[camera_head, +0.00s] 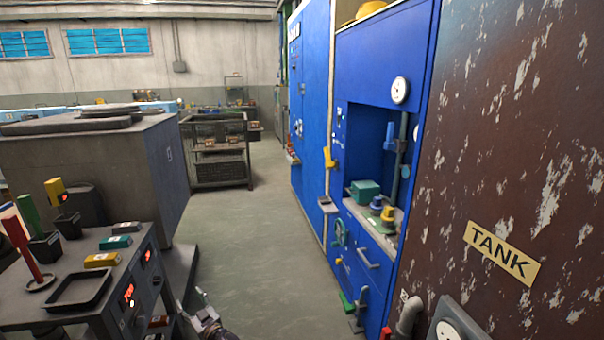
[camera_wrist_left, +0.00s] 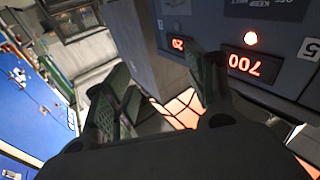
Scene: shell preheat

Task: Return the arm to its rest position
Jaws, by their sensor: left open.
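My left gripper (camera_head: 205,322) shows at the bottom edge of the head view, in front of the right side of the dark workbench (camera_head: 45,321). Most of its arm is outside the picture. In the left wrist view its two dark fingers (camera_wrist_left: 165,92) are spread apart with nothing between them. A bright orange-lit surface (camera_wrist_left: 185,108) shows in the gap between the fingers. My right gripper is in neither view.
The bench carries a black tray (camera_head: 78,291), a red-handled tool (camera_head: 22,250) and small coloured blocks. A blue cabinet (camera_head: 385,55) with valves and a rusty tank (camera_head: 500,130) line the right side. Clear floor (camera_head: 240,245) runs between bench and cabinet. A wire cart (camera_head: 218,160) stands farther back.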

